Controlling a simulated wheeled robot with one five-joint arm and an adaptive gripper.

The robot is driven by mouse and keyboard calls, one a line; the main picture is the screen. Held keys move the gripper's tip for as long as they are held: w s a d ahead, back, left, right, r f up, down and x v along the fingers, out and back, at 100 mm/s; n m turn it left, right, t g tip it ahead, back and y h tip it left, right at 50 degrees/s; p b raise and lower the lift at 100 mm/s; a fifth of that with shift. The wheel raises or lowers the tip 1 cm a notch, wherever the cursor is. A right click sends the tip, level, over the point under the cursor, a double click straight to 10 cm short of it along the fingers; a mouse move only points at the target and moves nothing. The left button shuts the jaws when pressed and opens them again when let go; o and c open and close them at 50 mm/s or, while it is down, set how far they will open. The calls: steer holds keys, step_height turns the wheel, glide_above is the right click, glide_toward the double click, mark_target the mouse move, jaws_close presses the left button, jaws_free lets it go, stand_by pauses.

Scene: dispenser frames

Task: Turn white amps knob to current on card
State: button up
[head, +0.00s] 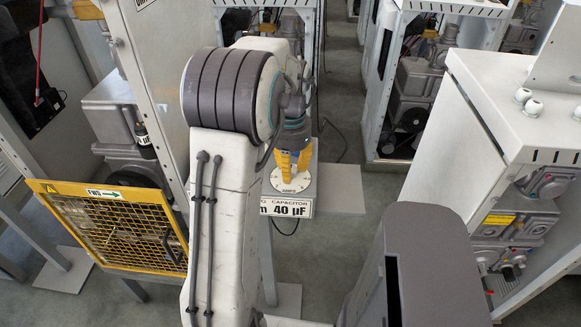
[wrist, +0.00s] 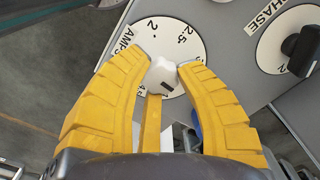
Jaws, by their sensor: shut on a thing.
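The white amps knob (wrist: 161,76) sits on a round white dial (wrist: 155,32) marked AMPS, with the figures 2 and 2.5 readable near the top. My gripper (wrist: 164,68) has its yellow fingers shut on the knob, one on each side. The knob has a dark mark on its near side; the lower part of the dial is hidden by the fingers. In the head view my gripper (head: 288,172) points down onto the dial (head: 291,187) on a grey box, and the knob is hidden. I cannot make out a card stating a current.
A PHASE dial (wrist: 293,38) with a black knob (wrist: 301,50) lies close on the right in the wrist view. The box front carries a capacitor 40 µF label (head: 287,207). A yellow mesh guard (head: 115,226) stands left; a white cabinet (head: 470,150) stands right.

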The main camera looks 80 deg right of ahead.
steer(key=m, duration=0.4)
steer(key=shift+a+f, duration=0.1)
steer(key=shift+f, duration=0.05)
steer(key=shift+m, duration=1.8)
steer(key=o, duration=1.2)
step_height(320, 180, up, 12)
steer(key=shift+r, duration=0.1)
